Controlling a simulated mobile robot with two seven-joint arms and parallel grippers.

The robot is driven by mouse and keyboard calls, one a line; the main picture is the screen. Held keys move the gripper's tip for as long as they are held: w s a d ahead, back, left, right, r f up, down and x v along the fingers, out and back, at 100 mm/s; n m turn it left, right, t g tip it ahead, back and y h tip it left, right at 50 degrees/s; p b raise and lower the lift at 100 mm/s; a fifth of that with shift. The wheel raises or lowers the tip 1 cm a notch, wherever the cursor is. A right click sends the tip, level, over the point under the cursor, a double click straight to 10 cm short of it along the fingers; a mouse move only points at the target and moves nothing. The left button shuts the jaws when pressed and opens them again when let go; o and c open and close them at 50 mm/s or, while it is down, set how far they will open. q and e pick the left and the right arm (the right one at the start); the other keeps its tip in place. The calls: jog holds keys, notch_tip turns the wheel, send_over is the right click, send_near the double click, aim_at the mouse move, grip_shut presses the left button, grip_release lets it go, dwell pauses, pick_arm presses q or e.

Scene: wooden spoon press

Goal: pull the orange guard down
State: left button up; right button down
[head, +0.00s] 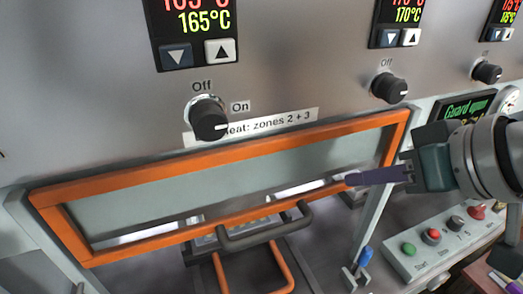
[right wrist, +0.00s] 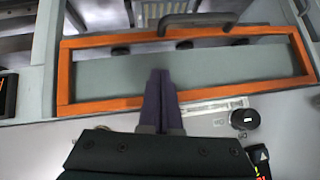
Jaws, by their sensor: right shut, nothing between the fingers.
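The orange guard (head: 130,185) is a rectangular orange frame around a clear panel, on the front of the grey machine. A dark handle (head: 265,236) is on its lower edge. In the right wrist view the guard (right wrist: 95,105) appears upside down, with the handle (right wrist: 203,20) at the top. My right gripper (head: 350,180) is shut and empty, its purple fingers near the right part of the guard, to the right of the handle and apart from it. In the right wrist view its fingertips (right wrist: 161,72) overlap the clear panel; contact cannot be told. My left gripper is not in view.
A small display (head: 470,108) reads "Guard open". A black knob (head: 209,120) sits above the guard. A button box (head: 435,240) with green, red and black buttons stands at the lower right. An orange loop (head: 283,268) lies below the handle.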

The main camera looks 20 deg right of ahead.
jog(key=x, duration=0.3)
jog(key=s+f+x, duration=0.1)
jog(key=x, duration=0.2)
jog(key=p+x, duration=0.1)
jog(key=x, duration=0.3)
jog(key=shift+s+a+f, duration=0.15)
jog(key=shift+f, duration=0.05)
jog(key=shift+a+f, duration=0.1)
jog(key=shift+f, duration=0.6)
